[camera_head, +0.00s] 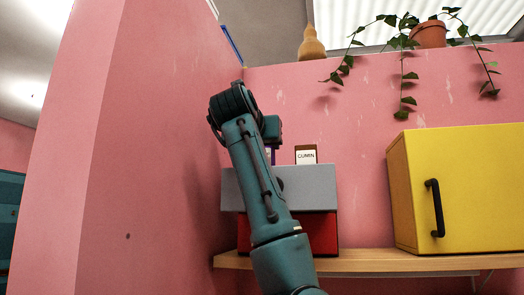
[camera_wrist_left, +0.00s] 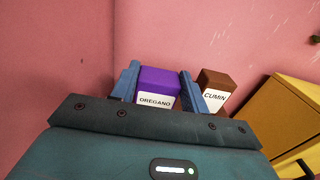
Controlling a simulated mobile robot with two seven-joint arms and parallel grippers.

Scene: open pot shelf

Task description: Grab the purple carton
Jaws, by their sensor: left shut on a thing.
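The purple carton (camera_wrist_left: 158,82), labelled OREGANO, stands between the two fingers of my left gripper (camera_wrist_left: 157,88) in the left wrist view, and the gripper is shut on it. In the head view my left arm hides nearly all of the carton; only a thin purple strip shows beside the wrist. My left gripper's fingers are hidden there too. A brown carton labelled CUMIN (camera_head: 306,154) stands close to the right of it; it also shows in the left wrist view (camera_wrist_left: 214,82). My right gripper is in neither view.
The cartons are at the top of a grey box (camera_head: 310,188) above a red box (camera_head: 322,232) on a wooden shelf (camera_head: 365,262). A yellow cabinet (camera_head: 465,180) stands at right. A pink wall (camera_head: 150,150) is close at left. A potted plant (camera_head: 429,34) hangs above.

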